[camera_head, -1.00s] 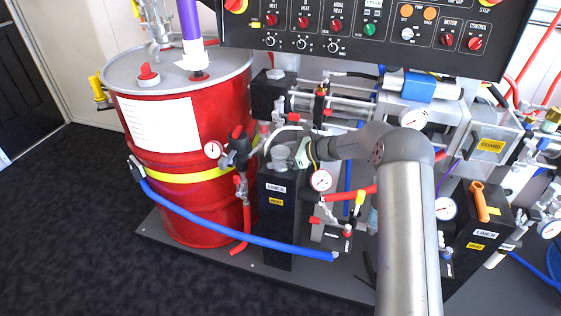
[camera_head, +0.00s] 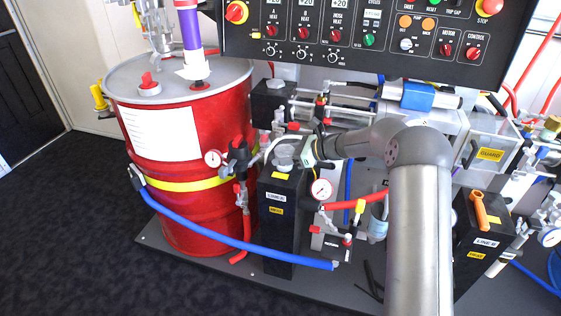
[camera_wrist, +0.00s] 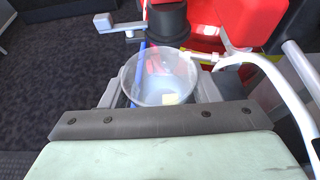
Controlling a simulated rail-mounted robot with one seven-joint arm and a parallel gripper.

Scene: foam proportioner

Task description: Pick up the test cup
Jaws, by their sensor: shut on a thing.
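The test cup is a clear, round, see-through cup (camera_wrist: 158,78) in the middle of the wrist view, its open rim facing the camera. My gripper (camera_wrist: 158,92) is shut on it, with one grey finger on each side. In the head view the cup (camera_head: 284,156) is a small greyish round shape at the top of the black line heater box (camera_head: 278,225). My gripper (camera_head: 300,154) reaches it from the right. I cannot tell whether the cup's base touches the box.
A red drum (camera_head: 180,150) stands left of the box. A blue hose (camera_head: 220,236) runs in front. A white hose (camera_wrist: 285,85) passes close right of the gripper. Gauges and red-handled valves crowd the right. The control panel (camera_head: 370,40) hangs above.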

